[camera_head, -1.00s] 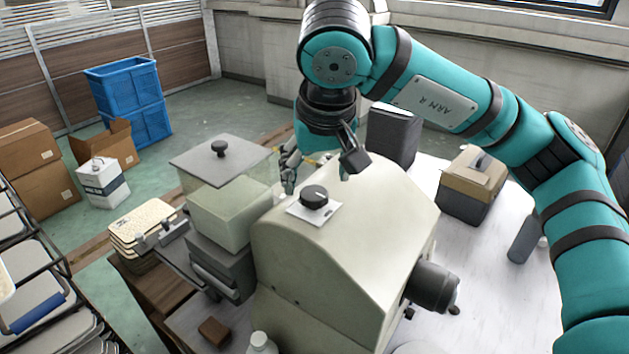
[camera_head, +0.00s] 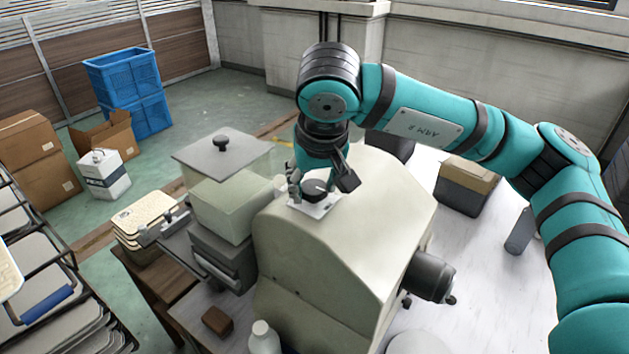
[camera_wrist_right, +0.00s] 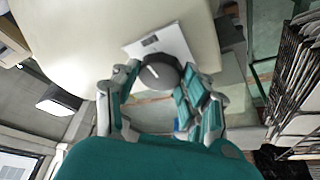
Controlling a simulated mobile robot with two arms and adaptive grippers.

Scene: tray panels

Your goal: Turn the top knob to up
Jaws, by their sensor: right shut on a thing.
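The top knob (camera_head: 316,187) is a round black knob with a white mark, on a white plate (camera_head: 322,209) on the sloped top of the beige machine (camera_head: 345,240). In the right wrist view the knob (camera_wrist_right: 158,73) sits between the two fingers, its mark visible. My right gripper (camera_head: 316,190) reaches down from above with a finger on each side of the knob and is shut on it. The right gripper also shows in the right wrist view (camera_wrist_right: 157,85). My left gripper is in neither view.
A clear box with a grey lid (camera_head: 220,155) stands left of the machine. A dark motor-like cylinder (camera_head: 430,275) sticks out at its right. A tan and grey case (camera_head: 467,185) and a grey bottle (camera_head: 520,232) stand on the white table. A white bottle (camera_head: 264,340) is in front.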

